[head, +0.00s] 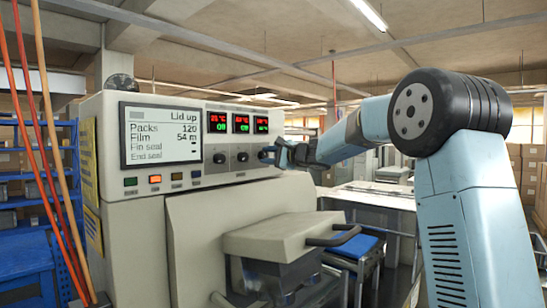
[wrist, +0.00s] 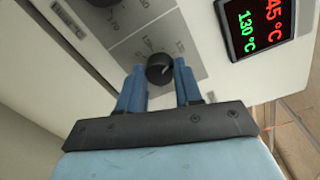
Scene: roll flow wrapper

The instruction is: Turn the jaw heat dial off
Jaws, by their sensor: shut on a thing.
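A round black dial (wrist: 160,68) sits on a grey scale plate in the wrist view, with printed numbers around it and a pale pointer mark on its face. My gripper (wrist: 159,80) has its two blue fingers shut on this dial, one on each side. In the head view my gripper (head: 276,153) is at the rightmost of three dials on the machine's front panel and partly hides it. A display beside the dial (wrist: 254,27) reads 45 °C in red and 130 °C in green in the wrist view. The dial's own name is not legible.
Two other black dials, the left one (head: 219,158) and the middle one (head: 242,157), sit close to the left of my gripper. The machine's screen (head: 160,133) reads "Lid up". A handled cover (head: 285,236) juts out below the panel.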

